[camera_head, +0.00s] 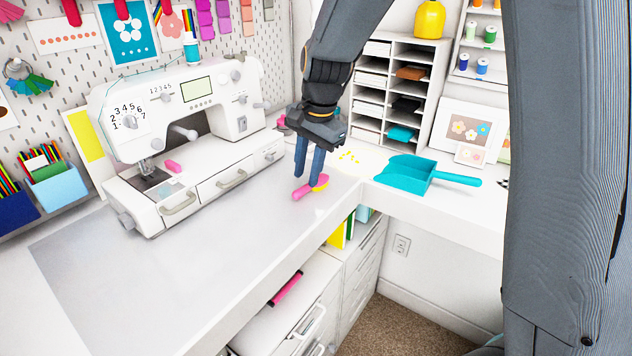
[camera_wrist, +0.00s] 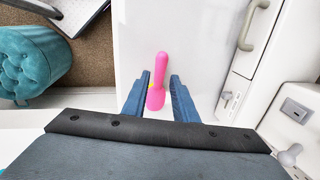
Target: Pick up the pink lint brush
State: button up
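The pink lint brush (camera_head: 302,193) lies on the white table near its front edge, in front of the sewing machine. Its head shows yellow on one side. In the wrist view the brush (camera_wrist: 158,86) lies between my fingers, handle pointing up the picture. My gripper (camera_head: 306,180) points down at the brush with its two blue fingers apart. In the wrist view my gripper (camera_wrist: 160,74) is open, one finger on each side of the brush, with a gap visible on both sides. Whether the fingertips touch the table is unclear.
A white sewing machine (camera_head: 180,130) stands left of my gripper. A teal dustpan (camera_head: 405,175) lies to the right, with yellow scraps (camera_head: 350,157) near it. A paper shelf (camera_head: 398,90) stands behind. The table's left front (camera_head: 130,290) is clear.

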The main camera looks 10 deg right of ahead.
aim_at(303, 187)
jog(key=shift+w+a+f+p, duration=0.1)
jog(key=shift+a+f+p, duration=0.15)
jog(key=shift+f, duration=0.5)
jog(key=shift+s+a+f+p, duration=0.1)
jog(key=shift+f+p, duration=0.1)
jog(key=shift+f, duration=0.55)
jog(key=shift+w+a+f+p, duration=0.1)
jog(key=shift+a+f+p, duration=0.15)
jog(key=shift+f, duration=0.5)
jog(key=shift+d, duration=0.1)
grip_shut()
jog(key=shift+r, duration=0.1)
